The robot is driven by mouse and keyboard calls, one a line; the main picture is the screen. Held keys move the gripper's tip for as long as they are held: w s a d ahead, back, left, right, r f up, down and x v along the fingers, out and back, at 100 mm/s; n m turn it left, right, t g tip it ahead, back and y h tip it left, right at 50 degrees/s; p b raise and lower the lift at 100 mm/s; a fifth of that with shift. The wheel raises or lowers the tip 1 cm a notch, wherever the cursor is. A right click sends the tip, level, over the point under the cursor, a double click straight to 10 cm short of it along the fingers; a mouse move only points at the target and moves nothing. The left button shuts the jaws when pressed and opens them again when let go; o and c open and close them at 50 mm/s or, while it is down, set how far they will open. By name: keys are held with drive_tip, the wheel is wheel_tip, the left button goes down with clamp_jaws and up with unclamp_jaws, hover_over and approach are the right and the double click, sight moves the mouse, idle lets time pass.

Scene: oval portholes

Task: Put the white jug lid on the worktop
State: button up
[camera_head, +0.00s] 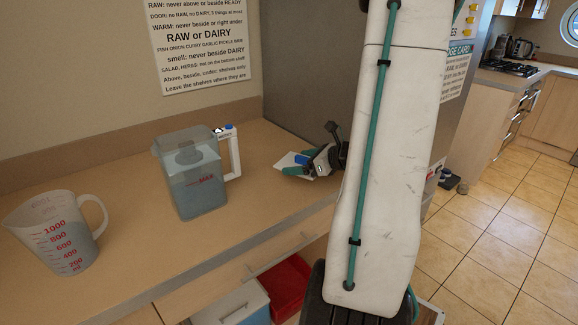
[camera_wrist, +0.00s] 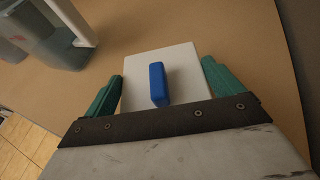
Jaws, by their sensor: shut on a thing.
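The white jug lid (camera_wrist: 185,75) is a flat, square plate with a blue grip (camera_wrist: 157,84) on top. My gripper (camera_wrist: 165,88) is shut on it, with one teal finger at each side edge. In the head view the lid (camera_head: 291,160) shows as a pale plate at my gripper (camera_head: 300,166), over the right part of the worktop (camera_head: 250,205). I cannot tell whether its underside touches the worktop. My fingers and wrist hide part of the lid.
A clear jug (camera_head: 195,185) with a white handle and a MAX mark stands left of my gripper. A measuring jug (camera_head: 58,235) stands further left. Bare worktop lies between the clear jug and my gripper. A grey panel (camera_head: 310,75) rises behind.

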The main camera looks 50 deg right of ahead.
sight(290, 156)
drive_tip(key=w, duration=0.1)
drive_tip(key=w+d, duration=0.1)
drive_tip(key=w, duration=0.2)
drive_tip(key=shift+w+d+f, duration=0.25)
drive_tip(key=shift+w, duration=0.05)
drive_tip(key=shift+w+f, duration=0.15)
drive_tip(key=shift+f, duration=1.6)
drive_tip(key=shift+f, duration=0.1)
drive_tip(key=o, duration=0.7)
drive_tip(key=shift+c, duration=0.2)
